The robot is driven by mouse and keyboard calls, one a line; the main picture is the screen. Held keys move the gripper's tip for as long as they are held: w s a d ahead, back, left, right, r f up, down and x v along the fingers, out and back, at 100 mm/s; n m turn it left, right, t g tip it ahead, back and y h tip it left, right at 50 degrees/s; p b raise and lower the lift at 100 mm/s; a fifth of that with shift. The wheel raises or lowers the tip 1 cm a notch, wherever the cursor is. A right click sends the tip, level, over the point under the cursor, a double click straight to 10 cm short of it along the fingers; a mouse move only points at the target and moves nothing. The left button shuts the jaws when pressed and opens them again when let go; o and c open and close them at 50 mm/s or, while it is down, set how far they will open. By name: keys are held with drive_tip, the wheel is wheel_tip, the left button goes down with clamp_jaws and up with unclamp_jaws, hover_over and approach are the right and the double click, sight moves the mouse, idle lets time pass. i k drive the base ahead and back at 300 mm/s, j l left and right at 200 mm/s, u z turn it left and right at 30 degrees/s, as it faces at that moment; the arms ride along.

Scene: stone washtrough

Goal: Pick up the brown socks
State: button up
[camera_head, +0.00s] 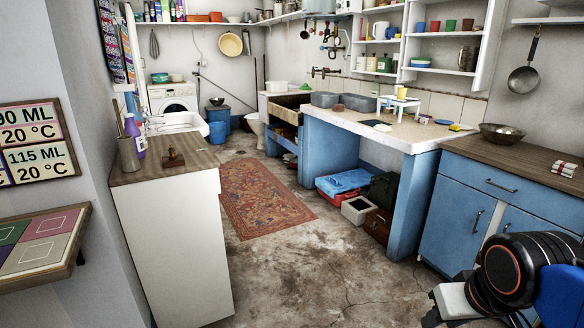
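I cannot make out any brown socks for certain in the head view. A small dark brown object (173,158) sits on the wooden top of the left counter, too small to identify. A small striped red and white bundle (564,168) lies on the right wooden worktop. Part of my arm shows at the lower right corner, but I cannot see my gripper's fingertips.
A white-sided left counter (180,250) and blue cabinets (465,215) flank open concrete floor (310,285). A patterned rug (260,197) lies farther back. Boxes (356,208) stand under the pale trough counter (392,137). A metal bowl (502,134) stands on the right worktop.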

sight(337, 108)
drive_tip(key=i, duration=1.8)
